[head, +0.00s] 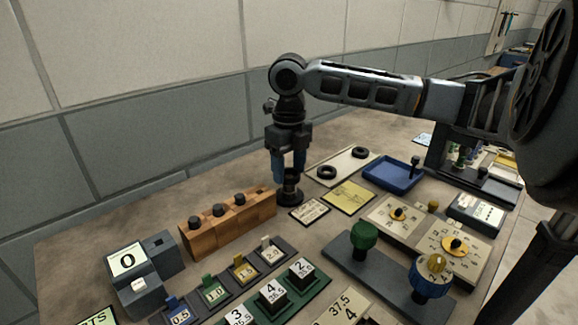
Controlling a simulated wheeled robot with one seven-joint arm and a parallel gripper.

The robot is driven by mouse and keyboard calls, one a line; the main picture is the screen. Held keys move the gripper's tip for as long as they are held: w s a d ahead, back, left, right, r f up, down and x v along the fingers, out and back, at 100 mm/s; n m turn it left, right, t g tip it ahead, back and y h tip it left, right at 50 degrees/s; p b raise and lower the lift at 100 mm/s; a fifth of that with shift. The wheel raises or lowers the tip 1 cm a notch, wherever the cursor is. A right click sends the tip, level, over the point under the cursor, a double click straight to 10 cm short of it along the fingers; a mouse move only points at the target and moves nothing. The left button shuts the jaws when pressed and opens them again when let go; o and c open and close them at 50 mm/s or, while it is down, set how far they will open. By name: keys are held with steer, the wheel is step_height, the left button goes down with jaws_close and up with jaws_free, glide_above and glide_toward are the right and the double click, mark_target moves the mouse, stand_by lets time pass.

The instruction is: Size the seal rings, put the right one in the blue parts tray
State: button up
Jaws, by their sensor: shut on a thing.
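My gripper (289,177) points straight down near the wall side of the bench, its blue fingers shut on a dark cylindrical plug (290,186). The plug is upright over a wider black round piece (290,198) on the bench; I cannot tell whether that is a seal ring or a stand, or whether the plug is inside it. Two black seal rings, one nearer (326,172) and one farther (360,153), lie on a pale board (343,166). The blue parts tray (393,174) is right of that board and looks empty inside, with a dark upright post at its right corner.
A wooden block (229,219) with three dark knobbed pieces stands left of my gripper. A display box reading 0 (128,260), tagged coloured pieces (215,293) and numbered black blocks (270,293) fill the front. A green-knobbed fixture (363,236) and a yellow card (348,197) lie right.

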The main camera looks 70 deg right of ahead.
steer(key=o, duration=1.1)
steer(key=shift+o, duration=0.3)
steer(key=shift+o, duration=1)
step_height(320, 180, up, 8)
steer(key=p, duration=0.5)
steer(key=shift+f, duration=0.25)
steer(key=shift+s+f, duration=0.1)
